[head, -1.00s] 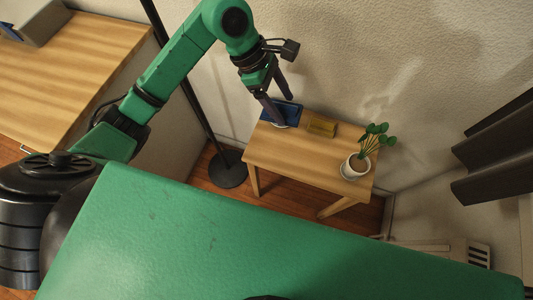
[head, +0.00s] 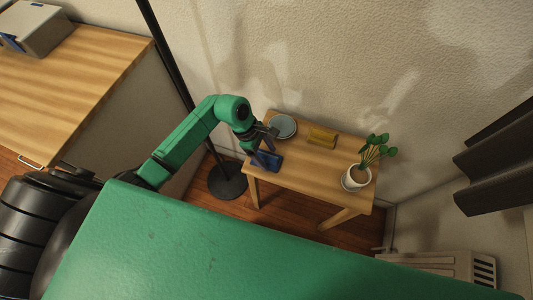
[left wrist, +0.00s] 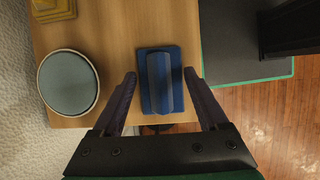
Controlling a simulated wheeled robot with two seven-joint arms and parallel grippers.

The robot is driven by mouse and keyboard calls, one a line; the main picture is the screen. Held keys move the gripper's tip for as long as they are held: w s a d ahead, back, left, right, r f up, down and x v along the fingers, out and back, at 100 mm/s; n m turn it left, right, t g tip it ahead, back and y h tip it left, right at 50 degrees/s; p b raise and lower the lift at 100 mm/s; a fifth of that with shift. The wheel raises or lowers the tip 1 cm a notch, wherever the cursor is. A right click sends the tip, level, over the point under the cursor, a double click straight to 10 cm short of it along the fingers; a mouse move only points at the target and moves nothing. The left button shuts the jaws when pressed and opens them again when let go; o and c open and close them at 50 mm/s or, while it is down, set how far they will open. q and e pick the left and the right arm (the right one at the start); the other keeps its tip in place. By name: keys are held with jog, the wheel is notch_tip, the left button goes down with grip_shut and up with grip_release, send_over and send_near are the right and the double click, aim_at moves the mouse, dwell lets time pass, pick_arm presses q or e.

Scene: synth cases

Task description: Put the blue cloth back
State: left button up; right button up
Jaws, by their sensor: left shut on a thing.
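The blue cloth (head: 270,160) is a folded dark blue piece with a raised ridge along its middle. It is at the front left corner of the small wooden table (head: 310,178). My left gripper (head: 264,150) is shut on it, with a finger on each side in the left wrist view, where the cloth (left wrist: 174,105) is seen from above. I cannot tell whether the cloth touches the table top. My right gripper is not in view.
A round grey-blue plate (head: 283,126) lies empty behind the cloth. A yellow block-like thing (head: 322,136) and a potted plant (head: 357,176) stand farther right. A lamp-like black pole with a round base (head: 227,181) is left of the table. A wooden counter (head: 70,70) holds a grey box (head: 38,30).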

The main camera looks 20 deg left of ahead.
pick_arm(q)
jog(key=o, duration=1.1)
jog(key=v, duration=1.2)
